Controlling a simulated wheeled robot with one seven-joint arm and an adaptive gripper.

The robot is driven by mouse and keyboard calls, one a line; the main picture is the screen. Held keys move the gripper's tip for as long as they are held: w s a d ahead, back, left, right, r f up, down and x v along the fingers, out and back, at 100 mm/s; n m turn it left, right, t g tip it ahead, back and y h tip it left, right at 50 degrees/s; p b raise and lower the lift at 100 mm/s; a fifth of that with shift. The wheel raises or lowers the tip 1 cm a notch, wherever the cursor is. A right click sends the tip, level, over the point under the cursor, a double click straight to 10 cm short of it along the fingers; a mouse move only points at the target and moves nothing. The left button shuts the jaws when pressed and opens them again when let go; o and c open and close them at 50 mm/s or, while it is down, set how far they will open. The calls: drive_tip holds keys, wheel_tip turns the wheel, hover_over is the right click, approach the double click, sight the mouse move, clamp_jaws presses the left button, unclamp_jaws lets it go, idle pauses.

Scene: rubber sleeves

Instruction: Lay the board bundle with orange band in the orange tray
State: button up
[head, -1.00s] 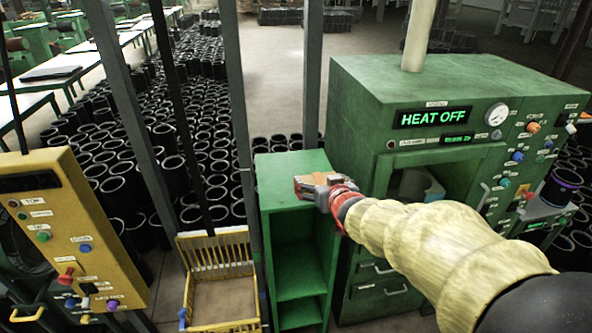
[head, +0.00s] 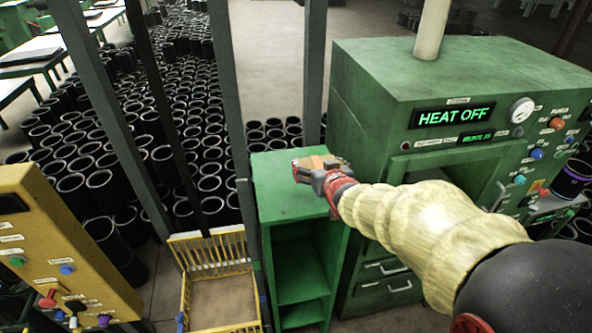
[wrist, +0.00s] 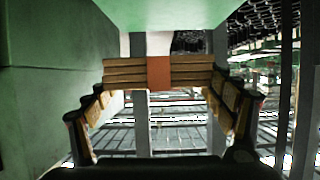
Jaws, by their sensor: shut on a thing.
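My gripper (head: 322,172) is shut on the board bundle with orange band. In the wrist view the bundle (wrist: 125,73) lies crosswise between the two fingers (wrist: 160,88), a stack of thin brown boards with the orange band (wrist: 159,72) around its middle. In the head view the bundle (head: 313,162) is small and partly hidden by the gripper, in front of the green cabinet's top (head: 280,198). I cannot tell whether it touches that top. I cannot make out a plainly orange tray; a yellow slatted crate (head: 222,322) stands low at the left of the cabinet.
The green oven (head: 395,75) reading HEAT OFF stands close to the right of my gripper. A yellow control panel (head: 60,245) is at the left. Grey posts (head: 233,60) rise behind the crate and cabinet. Many black sleeves (head: 85,160) cover the floor beyond.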

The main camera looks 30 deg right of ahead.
drive_tip(key=w+f, duration=0.3)
drive_tip(key=w, duration=0.1)
drive_tip(key=w+f+p, duration=0.1)
drive_tip(key=w+f, duration=0.1)
drive_tip(key=w, duration=0.2)
drive_tip(key=w+f, duration=0.3)
drive_tip(key=w, duration=0.1)
drive_tip(key=shift+d+f, duration=0.3)
drive_tip(key=shift+f, duration=0.05)
drive_tip(key=shift+w+f+p, duration=0.2)
drive_tip(key=shift+f+p, duration=0.05)
drive_tip(key=shift+f, duration=0.7)
drive_tip(key=shift+w+f+p, duration=0.15)
drive_tip(key=shift+f+p, duration=0.05)
drive_tip(key=shift+f, duration=0.75)
drive_tip(key=shift+f, duration=0.2)
drive_tip(key=o, duration=1.2)
drive_tip(key=shift+r, duration=0.2)
